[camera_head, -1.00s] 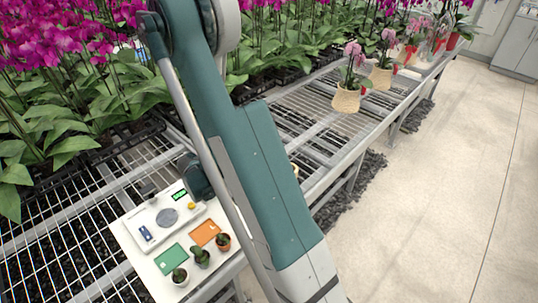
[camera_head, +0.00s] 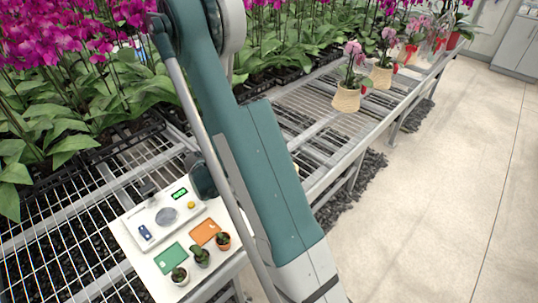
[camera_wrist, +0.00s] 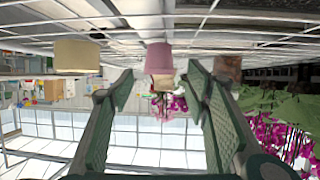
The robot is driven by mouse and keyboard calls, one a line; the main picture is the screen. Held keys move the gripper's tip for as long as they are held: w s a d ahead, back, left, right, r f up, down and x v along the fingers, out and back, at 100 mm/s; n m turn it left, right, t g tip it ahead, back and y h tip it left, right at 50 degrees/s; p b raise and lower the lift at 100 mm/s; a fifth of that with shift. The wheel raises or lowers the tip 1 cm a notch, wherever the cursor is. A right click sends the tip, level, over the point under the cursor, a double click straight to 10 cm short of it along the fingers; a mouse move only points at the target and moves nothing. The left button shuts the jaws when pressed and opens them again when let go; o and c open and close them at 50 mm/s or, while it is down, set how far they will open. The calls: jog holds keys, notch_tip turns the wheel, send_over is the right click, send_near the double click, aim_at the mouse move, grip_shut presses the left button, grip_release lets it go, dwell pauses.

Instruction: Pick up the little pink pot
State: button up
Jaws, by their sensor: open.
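The little pink pot (camera_wrist: 158,57) shows in the wrist view, which appears upside down, with the bench mesh at the top. It is near the picture's middle, in line with the gap between my gripper's fingers (camera_wrist: 161,76). My gripper is open, with one finger on each side of the gap and nothing held. The pot appears beyond the fingertips; I cannot tell how far. In the head view I cannot make out the pink pot or the fingers; my arm covers that part of the bench.
In the wrist view a cream pot (camera_wrist: 77,55) stands left of the pink one and a brown pot (camera_wrist: 228,68) right. In the head view, a white board (camera_head: 150,262) holds a scale (camera_head: 155,225), cards and small plants. Potted orchids (camera_head: 346,98) stand farther along the bench.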

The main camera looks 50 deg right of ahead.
jog(key=shift+b+x, duration=0.85)
jog(key=shift+x, duration=1.7)
jog(key=shift+s, duration=0.1)
jog(key=shift+c, duration=0.6)
jog(key=c, duration=0.8)
